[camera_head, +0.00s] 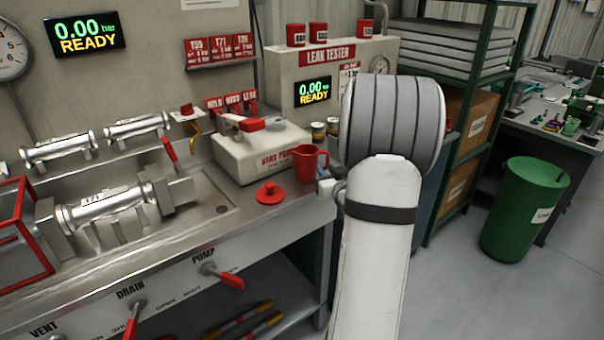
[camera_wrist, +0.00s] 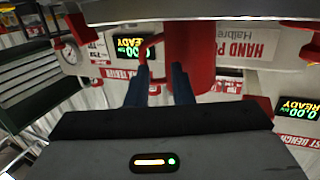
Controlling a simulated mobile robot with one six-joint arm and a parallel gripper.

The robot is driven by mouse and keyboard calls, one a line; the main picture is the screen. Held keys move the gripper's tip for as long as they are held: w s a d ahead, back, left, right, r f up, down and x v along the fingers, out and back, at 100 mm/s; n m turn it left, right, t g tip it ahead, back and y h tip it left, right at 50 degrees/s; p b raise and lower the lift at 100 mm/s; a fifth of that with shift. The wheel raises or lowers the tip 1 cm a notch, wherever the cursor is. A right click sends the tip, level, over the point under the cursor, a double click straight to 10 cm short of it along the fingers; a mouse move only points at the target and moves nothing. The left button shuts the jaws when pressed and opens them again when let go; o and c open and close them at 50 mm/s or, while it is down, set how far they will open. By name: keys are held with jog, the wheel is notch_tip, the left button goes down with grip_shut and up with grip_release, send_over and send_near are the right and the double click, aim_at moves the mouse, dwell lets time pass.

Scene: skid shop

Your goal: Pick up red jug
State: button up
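The red jug (camera_head: 306,165) stands upright on the metal bench near its right end, with its handle on the right side. In the wrist view, which looks upside down, the jug (camera_wrist: 190,48) fills the top middle, with its handle to the left. My gripper (camera_wrist: 159,68) is open, its two dark fingers apart. The handle shows in the gap between the fingertips, and the right finger overlaps the jug body in the picture. I cannot tell whether they touch. In the head view my arm hides most of the gripper just right of the jug.
A red lid (camera_head: 270,193) lies left of the jug. The hand pump box (camera_head: 262,150) stands behind it, with small tins (camera_head: 319,132) to its right. The leak tester (camera_head: 287,85) rises behind. A green bin (camera_head: 524,210) stands on the open floor at right.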

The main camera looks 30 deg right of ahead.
jog(key=shift+s+d+f+t+b, duration=0.3)
jog(key=shift+d+f+t, duration=0.1)
jog(key=shift+d+f, duration=0.35)
jog(key=x, duration=0.5)
jog(key=r+x, duration=0.1)
jog(key=x, duration=0.1)
jog(key=shift+w+d, duration=0.3)
jog(key=shift+d, duration=0.1)
jog(key=shift+c, duration=0.5)
grip_shut()
